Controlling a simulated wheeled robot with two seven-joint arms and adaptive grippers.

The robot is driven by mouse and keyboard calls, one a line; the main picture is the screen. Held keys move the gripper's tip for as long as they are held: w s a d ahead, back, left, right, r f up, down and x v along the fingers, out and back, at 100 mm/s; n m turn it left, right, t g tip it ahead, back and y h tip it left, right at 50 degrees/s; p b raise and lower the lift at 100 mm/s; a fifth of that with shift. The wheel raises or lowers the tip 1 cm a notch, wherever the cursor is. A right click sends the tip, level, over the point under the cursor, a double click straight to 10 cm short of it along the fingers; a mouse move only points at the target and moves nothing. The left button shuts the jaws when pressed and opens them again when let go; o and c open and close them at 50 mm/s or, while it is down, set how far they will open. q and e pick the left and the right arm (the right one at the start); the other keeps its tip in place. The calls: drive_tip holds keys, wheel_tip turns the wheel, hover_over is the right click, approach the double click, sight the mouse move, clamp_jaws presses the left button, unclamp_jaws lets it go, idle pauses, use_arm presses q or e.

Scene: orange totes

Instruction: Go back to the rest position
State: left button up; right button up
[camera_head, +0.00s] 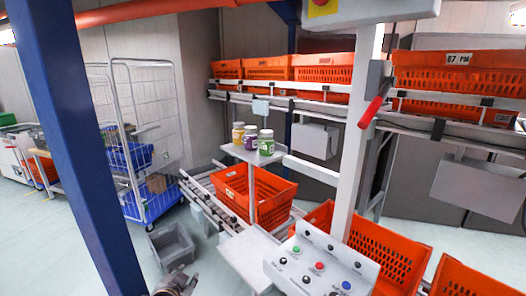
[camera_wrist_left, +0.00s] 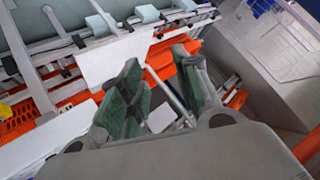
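My left gripper (camera_wrist_left: 158,88) fills the middle of the left wrist view. Its two green-padded fingers stand apart with nothing held between them. In the head view only a small dark part of my left arm or gripper (camera_head: 177,281) shows at the bottom edge, over the floor. My right gripper shows in neither view.
An orange tote (camera_head: 232,190) sits on the roller conveyor beside a shelf with several jars (camera_head: 266,143). A control panel (camera_head: 322,268) and white post (camera_head: 360,130) stand right. A blue post (camera_head: 70,130) stands left. A grey bin (camera_head: 171,246) lies on the floor.

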use_arm(q)
drive_tip(key=s+f+n+g+h, duration=0.15)
drive_tip(key=s+f+g, duration=0.25)
drive_tip(key=s+f, duration=0.45)
drive_tip(key=s+f+n+g, duration=0.2)
drive_tip(key=s+f+g, duration=0.25)
drive_tip(key=s, duration=0.65)
wheel_tip(320, 180, down, 33)
drive_tip(key=s, duration=0.3)
drive_tip(key=s+a+f+g, duration=0.1)
drive_tip(key=s+a+f, duration=0.1)
drive_tip(key=s+f, duration=0.8)
drive_tip(key=s+a+f, duration=0.1)
drive_tip(key=s+f, duration=0.8)
drive_tip(key=s, duration=0.3)
drive_tip(key=shift+a+f+m+g, duration=0.35)
drive_tip(key=shift+f, duration=0.05)
